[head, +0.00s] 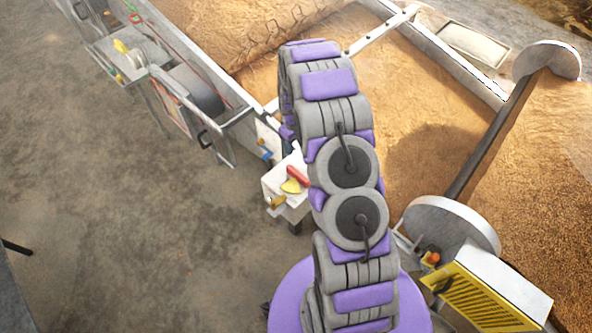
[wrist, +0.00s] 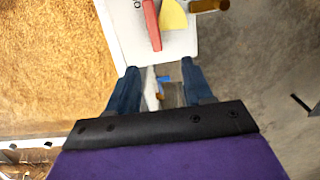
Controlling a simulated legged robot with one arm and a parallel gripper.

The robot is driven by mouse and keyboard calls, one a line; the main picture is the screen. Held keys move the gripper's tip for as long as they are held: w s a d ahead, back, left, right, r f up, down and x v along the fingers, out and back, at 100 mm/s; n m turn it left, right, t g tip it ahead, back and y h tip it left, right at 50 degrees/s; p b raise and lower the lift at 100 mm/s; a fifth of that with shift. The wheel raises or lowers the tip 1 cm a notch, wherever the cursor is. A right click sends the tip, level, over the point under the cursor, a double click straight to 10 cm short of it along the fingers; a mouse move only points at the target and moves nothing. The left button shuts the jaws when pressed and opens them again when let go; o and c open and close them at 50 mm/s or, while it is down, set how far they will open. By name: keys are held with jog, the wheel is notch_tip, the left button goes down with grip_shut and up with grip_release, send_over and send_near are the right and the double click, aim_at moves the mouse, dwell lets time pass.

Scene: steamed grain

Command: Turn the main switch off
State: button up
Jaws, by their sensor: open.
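The switch box is a white box (head: 270,184) left of my arm in the head view. It carries a red handle (head: 297,174), a yellow wedge-shaped plate (head: 290,186) and a brass-coloured knob (head: 278,202) on its side. In the wrist view the white box (wrist: 185,42) is at the top, with the red handle (wrist: 152,24) and yellow plate (wrist: 173,15) cut by the edge. My gripper (wrist: 160,72) is open, its two dark blue fingers apart near the box's lower edge. Nothing is between the fingertips except background.
A long metal trough with grain (head: 430,130) lies right of the box. A shaft with round discs (head: 450,222) and a yellow guard (head: 480,298) stand at the right. Bare floor (head: 130,220) is open at the left.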

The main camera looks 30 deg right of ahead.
aim_at(297, 172)
jog(key=f, duration=0.6)
jog(key=d+f, duration=0.1)
jog(key=f, duration=0.6)
jog(key=f+b, duration=0.1)
jog(key=f, duration=0.6)
jog(key=shift+w+d+f, duration=0.25)
jog(key=shift+w, duration=0.1)
grip_shut()
